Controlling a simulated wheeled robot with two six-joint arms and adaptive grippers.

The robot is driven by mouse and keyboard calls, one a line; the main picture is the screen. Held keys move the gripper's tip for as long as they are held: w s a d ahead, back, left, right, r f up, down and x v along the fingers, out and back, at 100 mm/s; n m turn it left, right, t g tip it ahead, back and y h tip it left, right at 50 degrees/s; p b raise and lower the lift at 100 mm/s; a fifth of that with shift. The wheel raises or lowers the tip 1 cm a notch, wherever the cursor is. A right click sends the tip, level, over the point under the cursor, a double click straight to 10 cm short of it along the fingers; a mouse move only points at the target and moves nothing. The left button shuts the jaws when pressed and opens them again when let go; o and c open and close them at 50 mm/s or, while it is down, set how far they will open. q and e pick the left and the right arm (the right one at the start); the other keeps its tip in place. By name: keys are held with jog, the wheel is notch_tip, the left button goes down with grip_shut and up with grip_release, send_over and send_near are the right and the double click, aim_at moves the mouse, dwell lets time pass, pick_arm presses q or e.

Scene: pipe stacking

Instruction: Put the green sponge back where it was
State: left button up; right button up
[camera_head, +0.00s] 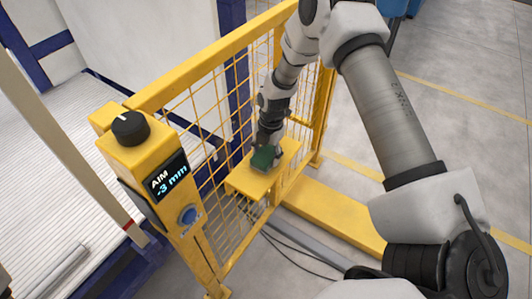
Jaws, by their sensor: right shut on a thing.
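The green sponge (263,158) is at the small yellow shelf (243,181) on the side of the yellow mesh fence. My right gripper (266,146) points down over the shelf and is shut on the sponge. The gripper partly hides the sponge. I cannot tell whether the sponge touches the shelf or hangs just above it. My left gripper is not in view.
A yellow post (150,165) with a black knob (129,127), a display reading "AIM -3 mm" (168,178) and a blue button (189,215) stands left of the shelf. The mesh fence (205,105) runs behind the shelf. Cables lie on the floor below.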

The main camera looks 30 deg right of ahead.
aim_at(270, 152)
jog(key=o, duration=1)
jog(key=shift+f, duration=0.1)
jog(key=shift+r, duration=0.45)
jog(key=r, duration=0.3)
jog(key=d+r+b, duration=0.1)
jog(key=r, duration=0.3)
jog(key=r+b, duration=0.1)
jog(key=r, duration=0.3)
jog(key=shift+d+r, duration=0.15)
jog(key=shift+d, duration=0.05)
